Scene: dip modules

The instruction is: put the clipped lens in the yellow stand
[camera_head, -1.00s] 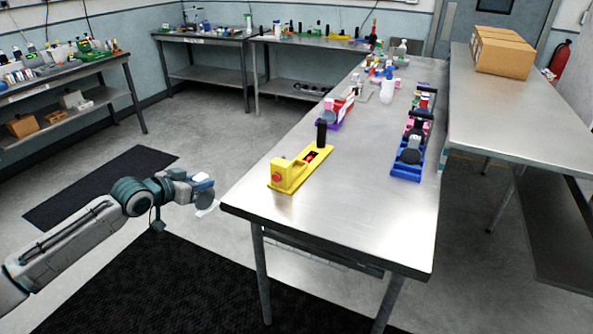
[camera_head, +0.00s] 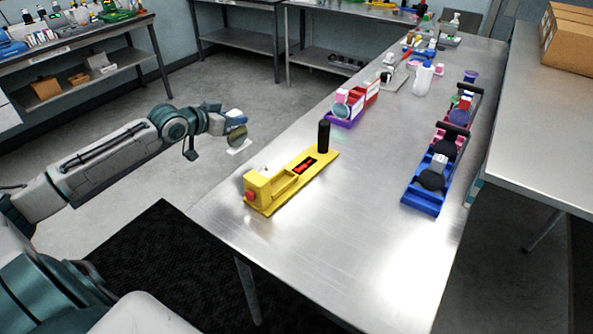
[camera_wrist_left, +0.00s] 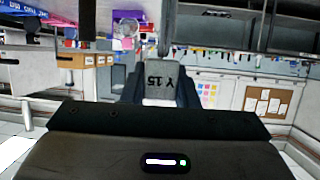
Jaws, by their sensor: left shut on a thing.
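The yellow stand (camera_head: 284,190) lies on the metal table, with a black upright post at its far end, a red knob at its near end and a dark slot with red marks between them. My left gripper (camera_head: 228,121) is off the table's left edge, left of and beyond the stand. In the left wrist view, a grey clip block (camera_wrist_left: 161,76) marked with characters sits between the fingers; the lens itself is hidden there. My right gripper is out of view.
A purple holder (camera_head: 345,122) with a round lens and a red box stands beyond the yellow stand. A blue stand (camera_head: 422,201) and a pink one (camera_head: 440,134) line the right side. A white bottle (camera_head: 422,80) stands farther back. The table's near part is clear.

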